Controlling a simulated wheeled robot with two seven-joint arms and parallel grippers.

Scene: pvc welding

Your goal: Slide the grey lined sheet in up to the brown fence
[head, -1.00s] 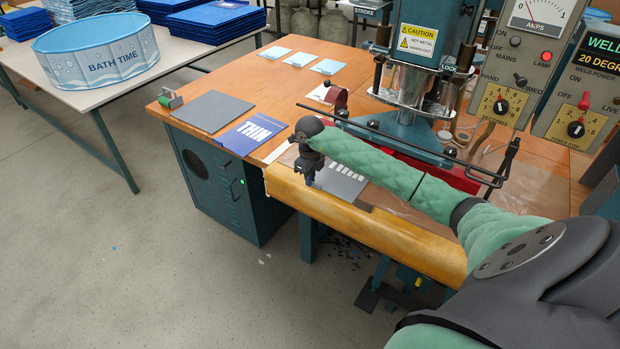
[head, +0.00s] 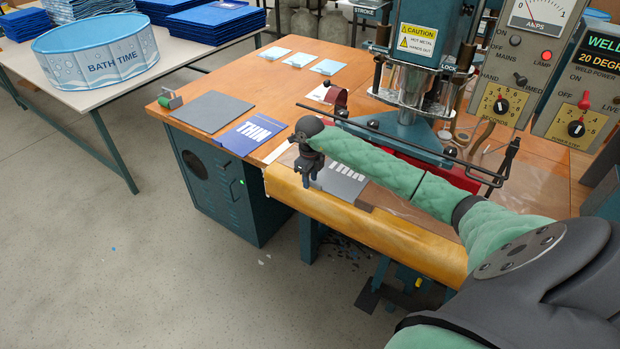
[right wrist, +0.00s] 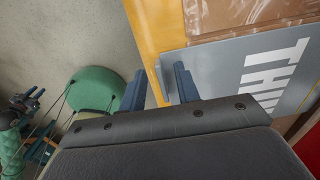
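The grey sheet (head: 338,186) with white markings lies flat at the front edge of the bench, below the press. In the right wrist view the grey sheet (right wrist: 221,78) shows large white letters. My right gripper (head: 308,182) is at the sheet's left end, pointing down. In the right wrist view my right gripper (right wrist: 159,84) has its fingers apart, with the sheet's edge between them; I see no grip on it. A brown area under clear film (right wrist: 240,14) borders the sheet; I cannot tell whether it is the fence.
The press's teal base (head: 408,138) and red bed (head: 440,172) stand behind my right arm. A blue THIN booklet (head: 250,136) and a plain grey sheet (head: 212,111) lie to the left on the bench.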

